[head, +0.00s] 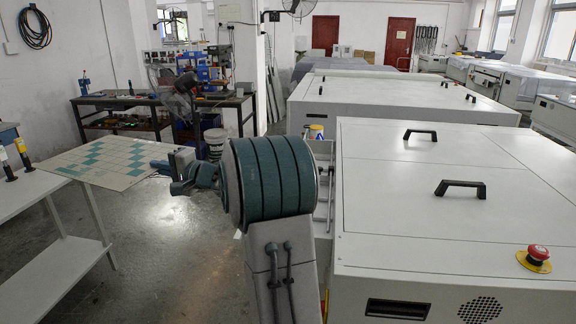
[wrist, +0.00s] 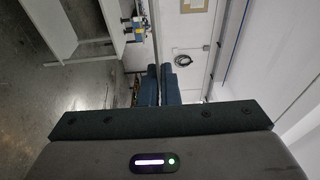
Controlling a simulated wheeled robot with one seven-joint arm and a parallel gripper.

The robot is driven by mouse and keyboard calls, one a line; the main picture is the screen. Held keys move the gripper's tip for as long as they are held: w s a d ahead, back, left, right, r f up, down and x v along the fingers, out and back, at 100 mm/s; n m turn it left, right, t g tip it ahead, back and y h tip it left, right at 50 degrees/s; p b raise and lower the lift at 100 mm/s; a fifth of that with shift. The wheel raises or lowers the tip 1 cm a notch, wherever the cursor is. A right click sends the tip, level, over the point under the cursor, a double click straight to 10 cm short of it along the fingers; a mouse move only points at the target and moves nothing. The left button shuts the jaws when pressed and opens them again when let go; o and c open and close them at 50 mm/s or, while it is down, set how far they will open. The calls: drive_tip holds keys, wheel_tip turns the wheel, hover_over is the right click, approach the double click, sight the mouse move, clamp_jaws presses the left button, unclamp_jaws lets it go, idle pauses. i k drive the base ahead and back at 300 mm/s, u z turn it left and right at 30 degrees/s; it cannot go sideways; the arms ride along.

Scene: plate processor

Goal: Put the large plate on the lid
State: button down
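The large plate (head: 115,163), thin and flat with teal and pale squares, is level in the head view, beside and partly over the white table at left. My gripper (head: 160,166) is at its right edge. In the wrist view the two fingers (wrist: 158,85) are close together, with the plate seen edge-on as a thin strip (wrist: 154,35) between them. My gripper looks shut on the plate. The lid (head: 430,165) is the broad white machine top at right, with two black handles and nothing lying on it. My arm hides part of the machine's left side.
The white table (head: 18,205) with a low shelf stands at left, bearing small black-and-yellow tools. A red emergency button (head: 537,254) sticks up at the machine's near right corner. A dark workbench (head: 165,100) and a fan are behind. Floor between table and machine is partly clear.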

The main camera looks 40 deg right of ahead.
sight(362, 182)
drive_tip(key=i, duration=2.7)
drive_tip(key=z, duration=4.1)
